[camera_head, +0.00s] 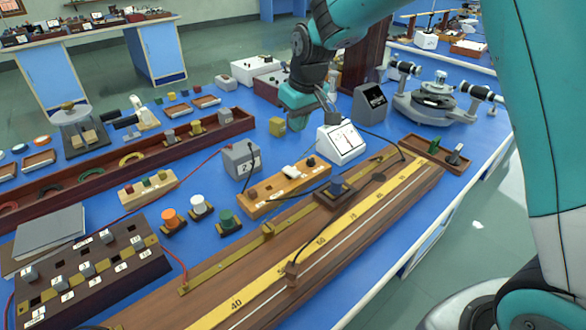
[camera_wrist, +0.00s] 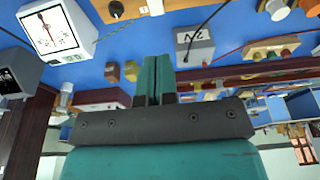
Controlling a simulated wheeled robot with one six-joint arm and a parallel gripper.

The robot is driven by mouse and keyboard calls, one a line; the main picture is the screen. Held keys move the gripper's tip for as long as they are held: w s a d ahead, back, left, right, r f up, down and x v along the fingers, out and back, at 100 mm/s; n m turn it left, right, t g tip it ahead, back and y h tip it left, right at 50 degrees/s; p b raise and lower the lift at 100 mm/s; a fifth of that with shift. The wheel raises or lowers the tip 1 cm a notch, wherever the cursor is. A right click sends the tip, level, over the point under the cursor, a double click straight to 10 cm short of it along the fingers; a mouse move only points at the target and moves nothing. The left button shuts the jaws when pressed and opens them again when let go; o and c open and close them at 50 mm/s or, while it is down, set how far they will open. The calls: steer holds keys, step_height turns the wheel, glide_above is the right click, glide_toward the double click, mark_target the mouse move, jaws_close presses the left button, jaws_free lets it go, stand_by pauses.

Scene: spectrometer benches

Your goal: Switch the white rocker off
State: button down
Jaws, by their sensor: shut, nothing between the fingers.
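My gripper (camera_head: 298,108) hangs above the blue bench, behind the white dial meter (camera_head: 342,141). In the wrist view its teal fingers (camera_wrist: 157,62) are together, with nothing between them. A white switch-like piece (camera_head: 292,172) sits on a wooden board with dark knobs; part of it shows at the top of the wrist view (camera_wrist: 155,5). A white round-topped piece (camera_head: 200,206) on a small dark base stands between an orange one (camera_head: 172,219) and a green one (camera_head: 228,220). I cannot tell for certain which white piece is the rocker. My gripper is apart from both.
A grey box meter (camera_head: 242,158) and a small yellow block (camera_head: 277,126) stand near my gripper. A long wooden scale board (camera_head: 330,232) runs along the front. A long brown tray (camera_head: 70,186) lies to the left. A spectrometer (camera_head: 438,103) stands on the right.

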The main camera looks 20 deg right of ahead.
mark_target(291, 173)
steer(key=x, duration=0.4)
steer(key=p+x, duration=0.1)
steer(key=x, duration=0.3)
steer(key=s+x, duration=0.1)
steer(key=x, duration=0.4)
steer(key=shift+d+p, duration=0.2)
steer(key=shift+p, duration=0.2)
steer(key=shift+s+f, duration=0.1)
steer(key=shift+f, duration=0.4)
